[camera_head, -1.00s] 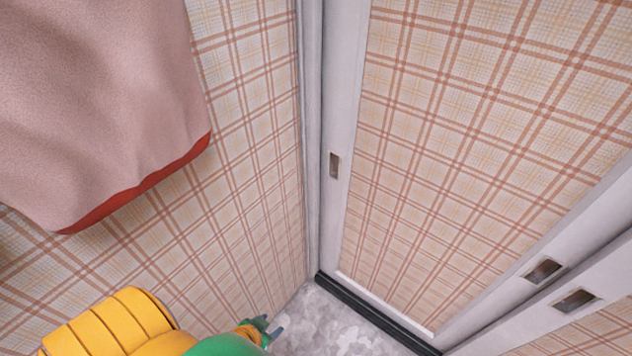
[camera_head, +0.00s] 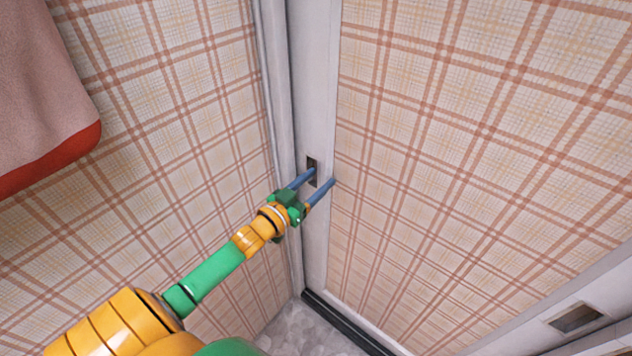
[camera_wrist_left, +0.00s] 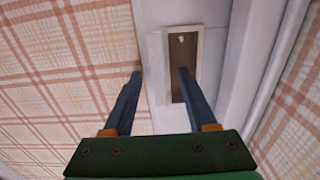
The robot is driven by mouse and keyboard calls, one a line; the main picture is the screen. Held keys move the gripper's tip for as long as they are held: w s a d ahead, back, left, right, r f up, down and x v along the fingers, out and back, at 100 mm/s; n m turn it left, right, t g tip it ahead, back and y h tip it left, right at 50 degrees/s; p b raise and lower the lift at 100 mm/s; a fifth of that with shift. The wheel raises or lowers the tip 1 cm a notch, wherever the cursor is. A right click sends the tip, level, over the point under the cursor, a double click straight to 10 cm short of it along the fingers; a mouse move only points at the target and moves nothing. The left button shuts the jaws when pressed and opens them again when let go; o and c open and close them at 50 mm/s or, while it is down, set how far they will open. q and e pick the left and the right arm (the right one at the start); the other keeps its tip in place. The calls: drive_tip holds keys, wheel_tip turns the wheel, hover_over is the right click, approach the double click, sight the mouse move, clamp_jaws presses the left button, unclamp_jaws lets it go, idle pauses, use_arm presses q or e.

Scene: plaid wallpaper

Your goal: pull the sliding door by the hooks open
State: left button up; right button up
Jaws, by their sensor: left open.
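The sliding door (camera_head: 450,150) has a plaid panel in a white frame, and it stands against the white jamb at the corner. A recessed rectangular pull (camera_head: 312,163) sits in its left stile. My left gripper (camera_head: 324,177) is open at this pull. One blue finger reaches to the recess and the other is over the stile's edge by the plaid panel. In the left wrist view, one finger overlaps the recess (camera_wrist_left: 181,50) and the other lies to its left, outside it. Whether the fingertip touches inside cannot be told. My right gripper is out of view.
A plaid wall (camera_head: 170,130) with a hanging pink cloth (camera_head: 45,90) edged in red is at left. Another recessed pull (camera_head: 577,318) shows at lower right. A dark floor track (camera_head: 345,322) runs below the door.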

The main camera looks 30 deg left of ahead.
use_arm(q)
clamp_jaws()
idle(1.4)
